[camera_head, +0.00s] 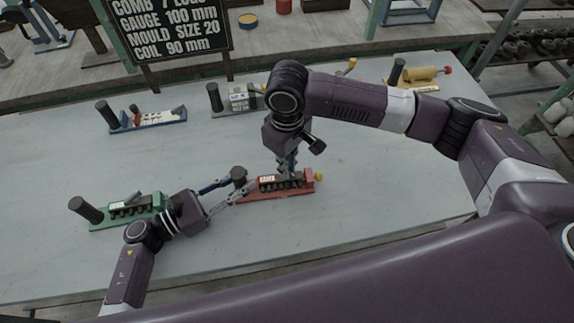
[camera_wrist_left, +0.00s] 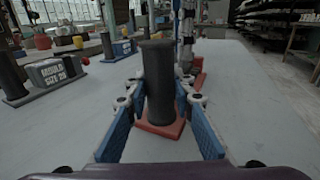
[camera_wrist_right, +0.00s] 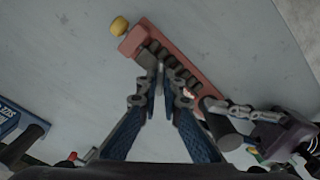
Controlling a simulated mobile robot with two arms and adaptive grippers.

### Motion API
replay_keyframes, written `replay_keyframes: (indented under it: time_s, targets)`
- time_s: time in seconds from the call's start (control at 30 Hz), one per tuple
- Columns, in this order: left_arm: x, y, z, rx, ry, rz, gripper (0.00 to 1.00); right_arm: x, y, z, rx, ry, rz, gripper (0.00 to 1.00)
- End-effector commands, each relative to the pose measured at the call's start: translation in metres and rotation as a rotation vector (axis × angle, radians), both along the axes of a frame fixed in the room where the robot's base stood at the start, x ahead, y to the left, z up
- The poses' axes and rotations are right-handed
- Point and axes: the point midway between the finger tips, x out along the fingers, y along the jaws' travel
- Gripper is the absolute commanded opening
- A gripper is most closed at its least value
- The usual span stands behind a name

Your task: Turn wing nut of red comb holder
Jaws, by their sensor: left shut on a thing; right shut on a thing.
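The red comb holder (camera_head: 275,192) lies on the grey table, with a row of dark teeth along it and a yellow knob (camera_head: 320,176) at its right end. Its dark upright post (camera_wrist_left: 159,85) stands between the fingers of my left gripper (camera_head: 232,184), which is shut on it. My right gripper (camera_wrist_right: 159,70) points down onto the holder's top, its fingertips close together on a small grey piece, apparently the wing nut (camera_wrist_right: 147,61). The fingers hide most of that piece. The red body (camera_wrist_right: 190,70) also shows in the right wrist view.
A green holder (camera_head: 99,225) lies at the left, near my left arm. A blue holder (camera_head: 150,121), a grey holder (camera_head: 240,104) and a yellow one (camera_head: 420,74) stand further back. A black sign (camera_head: 170,30) rises behind the table. The table's right side is clear.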

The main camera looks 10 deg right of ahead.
Motion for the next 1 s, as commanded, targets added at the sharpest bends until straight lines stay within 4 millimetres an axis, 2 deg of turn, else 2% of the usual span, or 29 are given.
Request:
replay_keyframes:
  time_s: [1.0]
  targets:
    - [0.0004,0.0014,-0.0011,0.002,0.002,0.003,0.0,0.0004,-0.0007,0.0008,-0.002,-0.001,0.964,0.0]
